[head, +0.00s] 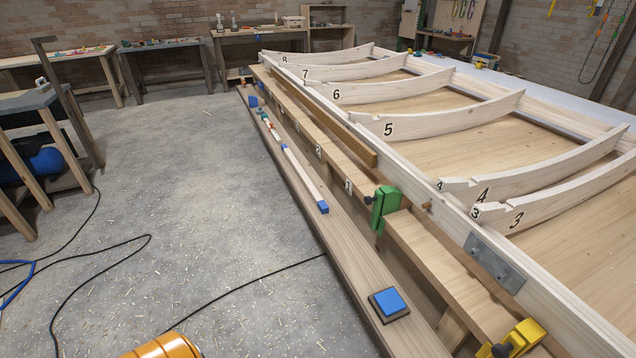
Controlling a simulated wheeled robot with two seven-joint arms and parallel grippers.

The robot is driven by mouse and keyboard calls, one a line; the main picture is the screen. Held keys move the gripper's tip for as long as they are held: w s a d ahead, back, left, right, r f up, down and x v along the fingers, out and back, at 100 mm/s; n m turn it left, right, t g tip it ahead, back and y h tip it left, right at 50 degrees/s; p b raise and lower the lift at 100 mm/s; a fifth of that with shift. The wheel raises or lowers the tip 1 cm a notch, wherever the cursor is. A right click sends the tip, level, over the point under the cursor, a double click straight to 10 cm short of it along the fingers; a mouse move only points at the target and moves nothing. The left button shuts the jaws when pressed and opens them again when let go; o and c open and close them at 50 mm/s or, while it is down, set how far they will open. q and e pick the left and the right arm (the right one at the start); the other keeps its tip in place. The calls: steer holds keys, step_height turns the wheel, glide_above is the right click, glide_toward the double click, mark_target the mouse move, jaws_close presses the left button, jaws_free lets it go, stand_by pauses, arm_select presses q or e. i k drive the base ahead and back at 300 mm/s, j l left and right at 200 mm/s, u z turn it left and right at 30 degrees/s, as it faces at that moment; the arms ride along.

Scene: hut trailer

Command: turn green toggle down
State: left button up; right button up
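The green toggle (384,207) is a chunky green block on the long wooden side rail, right of centre in the head view. It stands up above the rail, with a small dark knob on its left side. I cannot tell its exact angle from here. A yellow toggle (518,338) with a dark knob sits on the same rail, nearer to me at the bottom right.
A blue square pad (389,303) lies on the low plank (350,262) beside the rail. White ribs (450,122) with numbers span the wooden frame at right. A grey metal plate (495,262) is fixed to the frame's side. The concrete floor (190,190) at left is open, with black cables.

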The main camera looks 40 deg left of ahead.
mark_target(376, 200)
steer(key=u, duration=0.95)
steer(key=i+u, duration=0.3)
